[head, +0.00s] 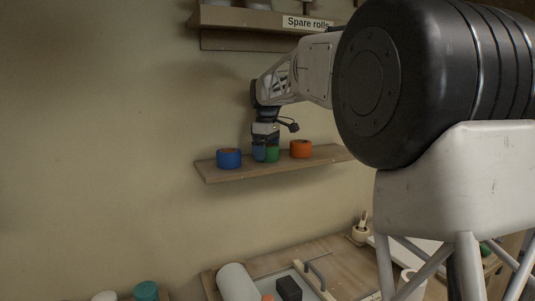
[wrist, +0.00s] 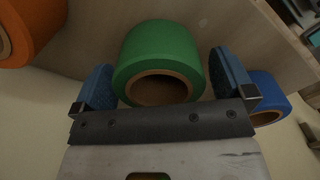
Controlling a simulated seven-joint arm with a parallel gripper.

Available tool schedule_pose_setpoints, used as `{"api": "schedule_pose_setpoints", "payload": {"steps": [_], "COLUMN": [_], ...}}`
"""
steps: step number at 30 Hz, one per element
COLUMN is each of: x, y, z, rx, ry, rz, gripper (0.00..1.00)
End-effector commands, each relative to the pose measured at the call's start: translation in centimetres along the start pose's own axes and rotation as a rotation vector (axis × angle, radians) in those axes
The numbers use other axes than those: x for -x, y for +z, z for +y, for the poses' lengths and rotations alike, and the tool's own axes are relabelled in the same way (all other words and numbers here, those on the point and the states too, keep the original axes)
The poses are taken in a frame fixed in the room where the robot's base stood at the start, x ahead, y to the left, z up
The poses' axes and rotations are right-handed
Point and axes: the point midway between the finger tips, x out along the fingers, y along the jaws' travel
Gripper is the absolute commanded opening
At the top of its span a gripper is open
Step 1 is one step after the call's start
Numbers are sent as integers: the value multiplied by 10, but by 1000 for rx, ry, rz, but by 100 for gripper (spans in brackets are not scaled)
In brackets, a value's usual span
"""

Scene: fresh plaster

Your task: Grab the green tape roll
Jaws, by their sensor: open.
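The green tape roll (head: 272,154) sits on the wooden wall shelf (head: 225,176), between two other rolls. In the wrist view the green roll (wrist: 160,48) lies between the two blue finger pads of my gripper (wrist: 161,72), its hollow core facing the palm. The fingers stand open on either side of it, with a narrow gap at each side; I cannot tell if either pad touches. In the head view my gripper (head: 265,147) points down at the shelf, and one blue finger hides part of the roll.
A blue roll (head: 229,159) stands left of my gripper and an orange roll (head: 301,148) stands right, both close by on the shelf. An upper shelf labelled "Spare rolls" (head: 307,23) is above. A workbench with a tray and several items (head: 290,288) lies below.

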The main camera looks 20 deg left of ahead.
Motion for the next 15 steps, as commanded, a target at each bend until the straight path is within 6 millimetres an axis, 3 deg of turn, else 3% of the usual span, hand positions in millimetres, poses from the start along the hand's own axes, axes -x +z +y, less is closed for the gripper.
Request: {"api": "schedule_pose_setpoints", "payload": {"steps": [2, 11, 15], "x": [0, 0, 0], "y": [0, 0, 0], "z": [0, 0, 0], "rx": [0, 0, 0], "ry": [0, 0, 0], "rz": [0, 0, 0], "gripper": [97, 52, 52]}}
